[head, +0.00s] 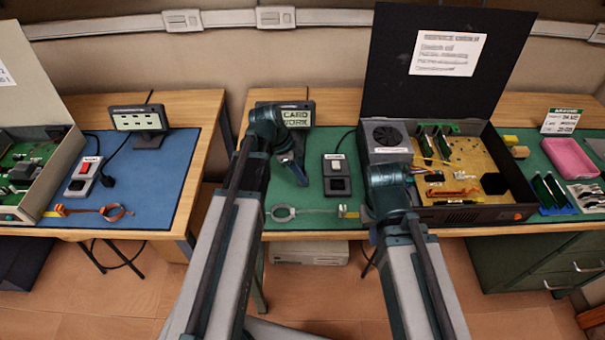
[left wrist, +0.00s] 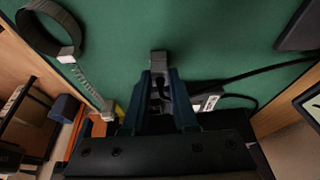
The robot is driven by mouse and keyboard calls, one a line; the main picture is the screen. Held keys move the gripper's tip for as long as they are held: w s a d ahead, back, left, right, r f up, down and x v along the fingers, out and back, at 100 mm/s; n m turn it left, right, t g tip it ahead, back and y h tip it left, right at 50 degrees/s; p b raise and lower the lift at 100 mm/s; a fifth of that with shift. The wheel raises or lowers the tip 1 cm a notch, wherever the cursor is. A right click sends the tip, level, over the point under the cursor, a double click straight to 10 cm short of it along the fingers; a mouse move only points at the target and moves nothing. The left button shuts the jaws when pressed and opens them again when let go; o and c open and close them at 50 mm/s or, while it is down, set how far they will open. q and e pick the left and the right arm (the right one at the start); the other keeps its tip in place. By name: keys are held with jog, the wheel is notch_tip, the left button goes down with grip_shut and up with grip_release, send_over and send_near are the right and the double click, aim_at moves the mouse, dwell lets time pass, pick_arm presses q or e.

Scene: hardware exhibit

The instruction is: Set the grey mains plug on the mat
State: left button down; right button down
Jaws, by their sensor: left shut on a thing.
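My left gripper (head: 299,176) is over the green mat (head: 260,172) on the middle table, left of a black-and-white switch box. In the left wrist view its fingers (left wrist: 164,78) are shut on the grey mains plug (left wrist: 158,60), whose grey end sticks out between the tips. A black cord (left wrist: 235,79) runs right from near the plug. The plug is over or on the mat; I cannot tell whether it touches. In the head view the gripper hides the plug. My right gripper (head: 392,200) is by the open case's front left corner; its fingertips are hidden.
The switch box (head: 336,177) stands right of my left gripper. A grey wrist strap (head: 300,211) lies along the mat's front. The open black case (head: 470,214) fills the right side. A CARD WORK sign (head: 298,116) stands behind. A blue mat (head: 160,187) covers the left table.

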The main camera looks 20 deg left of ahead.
pick_arm(q)
jog(key=c, duration=0.7)
grip_release()
jog(key=shift+f, duration=0.1)
jog(key=shift+a+r+p, duration=0.1)
jog(key=shift+r+p, duration=0.45)
jog(key=shift+p, duration=0.05)
jog(key=p+v, duration=1)
jog(key=v, duration=0.1)
jog(key=s+d+n+y, duration=0.2)
jog(key=s+d+n, duration=0.1)
jog(key=s+d, duration=0.1)
jog(key=s+d+f+n+g+y, duration=0.1)
jog(key=s+d+n, duration=0.3)
jog(key=s+d, duration=0.1)
jog(key=s+d+n+y, duration=0.2)
jog(key=s+d+n, duration=0.2)
jog(key=d, duration=0.2)
jog(key=shift+s+d+f+y, duration=0.15)
jog(key=shift+d+f+y, duration=0.05)
jog(key=shift+y, duration=0.1)
